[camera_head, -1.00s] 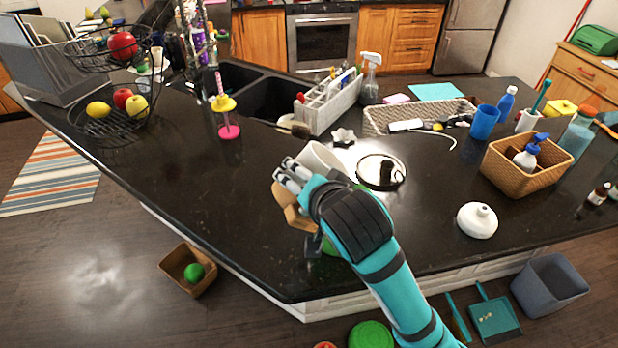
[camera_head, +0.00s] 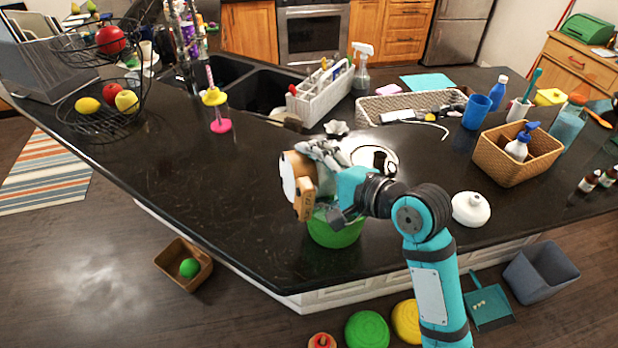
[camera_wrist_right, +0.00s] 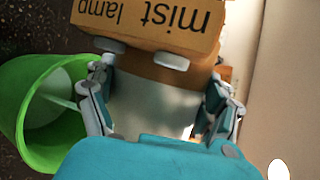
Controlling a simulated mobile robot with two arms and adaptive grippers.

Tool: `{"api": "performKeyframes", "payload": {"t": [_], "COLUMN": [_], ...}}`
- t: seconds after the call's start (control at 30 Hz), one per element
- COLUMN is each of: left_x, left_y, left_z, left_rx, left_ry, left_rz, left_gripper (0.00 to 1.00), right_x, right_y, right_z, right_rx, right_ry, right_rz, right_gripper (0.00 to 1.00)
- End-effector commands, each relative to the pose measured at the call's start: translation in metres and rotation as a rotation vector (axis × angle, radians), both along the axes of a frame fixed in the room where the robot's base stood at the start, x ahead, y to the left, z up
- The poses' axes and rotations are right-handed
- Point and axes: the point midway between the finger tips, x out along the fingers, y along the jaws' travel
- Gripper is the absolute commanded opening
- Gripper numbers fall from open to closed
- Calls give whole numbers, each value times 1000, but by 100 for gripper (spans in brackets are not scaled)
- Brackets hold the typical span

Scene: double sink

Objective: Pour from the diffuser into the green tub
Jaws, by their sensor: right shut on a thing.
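The diffuser (camera_head: 303,198) has a wood-brown body and a white part, and lies tilted on its side above the counter. In the right wrist view the diffuser (camera_wrist_right: 150,22) shows the words "mist lamp" upside down. My right gripper (camera_head: 325,160) is shut around it; in the wrist view its fingers (camera_wrist_right: 160,105) press on both sides of the white part. The green tub (camera_head: 334,232) stands on the counter just below the gripper, partly hidden by it. In the wrist view the tub (camera_wrist_right: 42,112) is to the left, beside the diffuser. No liquid shows. My left gripper is out of view.
A white domed piece (camera_head: 471,209) sits on the counter to the right. A round dark-and-white object (camera_head: 375,158) lies behind my gripper. A wicker basket (camera_head: 517,155) stands farther right. The counter left of the tub is clear; its front edge is close to the tub.

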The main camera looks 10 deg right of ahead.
Motion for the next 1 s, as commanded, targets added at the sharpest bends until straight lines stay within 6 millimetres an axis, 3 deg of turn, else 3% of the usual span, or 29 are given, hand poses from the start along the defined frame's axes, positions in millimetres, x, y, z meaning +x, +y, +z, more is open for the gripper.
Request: {"api": "performKeyframes", "payload": {"t": [0.5, 1.0], "left_x": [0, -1], "left_y": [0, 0], "left_z": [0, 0], "left_rx": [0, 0], "left_ry": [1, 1], "left_rz": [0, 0], "left_gripper": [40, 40], "right_x": [3, 3], "right_y": [-17, -19], "right_z": [13, 15], "right_rx": [256, 285], "right_ry": [40, 46], "right_rz": [1, 1], "right_gripper": [33, 33]}}
